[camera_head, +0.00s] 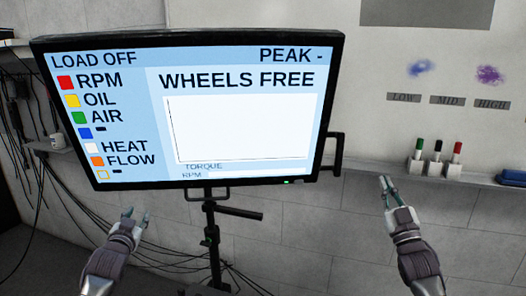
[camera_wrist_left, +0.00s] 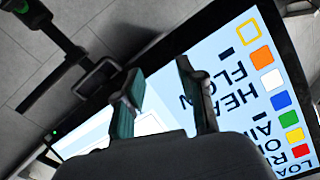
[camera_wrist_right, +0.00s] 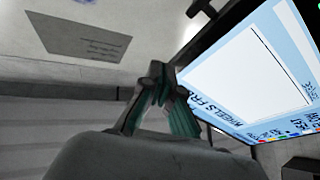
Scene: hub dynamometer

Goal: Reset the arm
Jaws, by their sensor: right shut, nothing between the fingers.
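My right gripper (camera_head: 386,182) is raised at the right in the head view, below and right of the monitor and near the marker shelf. Its fingers are together and empty. The right wrist view shows the closed fingertips (camera_wrist_right: 160,78) with the monitor screen (camera_wrist_right: 255,80) to their right. Neither gripper appears to touch anything.
A large monitor (camera_head: 240,105) reads "WHEELS FREE" and "LOAD OFF" on a black stand (camera_head: 211,235). Markers in holders (camera_head: 436,160) stand on a shelf under a whiteboard (camera_head: 400,110), with a blue eraser-like object (camera_head: 511,177) at right. Cables (camera_head: 25,130) hang at left.

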